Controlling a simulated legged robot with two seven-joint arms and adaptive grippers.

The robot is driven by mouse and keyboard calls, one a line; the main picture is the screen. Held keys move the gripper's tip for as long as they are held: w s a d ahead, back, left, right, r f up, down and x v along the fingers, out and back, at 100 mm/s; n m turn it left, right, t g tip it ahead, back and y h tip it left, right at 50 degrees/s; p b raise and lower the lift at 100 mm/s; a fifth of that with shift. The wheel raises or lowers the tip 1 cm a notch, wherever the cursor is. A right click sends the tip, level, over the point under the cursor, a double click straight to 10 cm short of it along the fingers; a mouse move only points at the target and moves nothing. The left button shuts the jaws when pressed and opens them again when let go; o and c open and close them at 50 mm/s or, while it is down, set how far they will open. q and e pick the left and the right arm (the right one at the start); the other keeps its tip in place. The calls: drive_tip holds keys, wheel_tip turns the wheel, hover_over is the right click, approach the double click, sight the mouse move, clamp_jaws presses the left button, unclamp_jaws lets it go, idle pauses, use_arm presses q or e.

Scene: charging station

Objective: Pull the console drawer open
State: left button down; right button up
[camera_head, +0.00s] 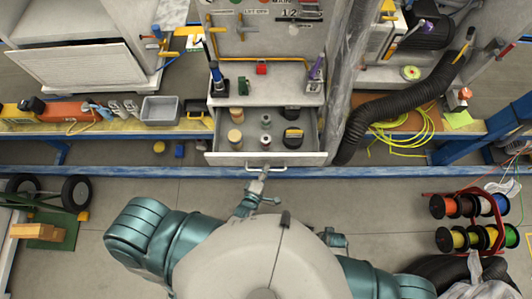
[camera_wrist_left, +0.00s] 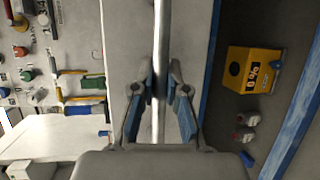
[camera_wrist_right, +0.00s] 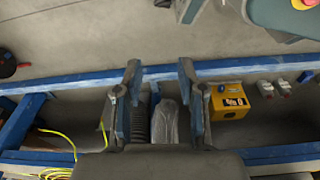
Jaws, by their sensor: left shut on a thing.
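The console drawer (camera_head: 228,159) is pulled out below the console's white top, so its inside shows in the head view. It holds several small round items and dark pieces. Its metal bar handle (camera_head: 283,169) runs along the front panel. My left gripper (camera_head: 263,174) is at the middle of this handle. In the left wrist view, the two fingers of my left gripper (camera_wrist_left: 160,92) close around the handle bar (camera_wrist_left: 158,45). My right gripper (camera_wrist_right: 160,95) shows in the right wrist view with its fingers apart and nothing between them.
A grey bin (camera_head: 160,109) and tools lie on the bench left of the drawer. A black corrugated hose (camera_head: 378,106) hangs to the right. A blue beam (camera_head: 120,171) runs along the bench's foot. Cable spools (camera_head: 470,206) stand at right. The floor before the drawer is clear.

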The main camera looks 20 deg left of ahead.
use_arm(q)
drive_tip(key=shift+s+d+f, duration=0.15)
drive_tip(key=shift+s+d, duration=0.1)
drive_tip(key=shift+s, duration=0.65)
drive_tip(key=shift+s+d+f, duration=0.1)
drive_tip(key=shift+s+d, duration=0.1)
drive_tip(key=shift+s, duration=0.65)
use_arm(e)
drive_tip(key=shift+s+f, duration=0.5)
drive_tip(key=shift+f, duration=0.35)
drive_tip(key=shift+d, duration=0.1)
use_arm(q)
drive_tip(key=c, duration=1.2)
unclamp_jaws()
drive_tip(key=shift+w, duration=0.1)
drive_tip(key=shift+r, duration=0.1)
drive_tip(key=v, duration=1.2)
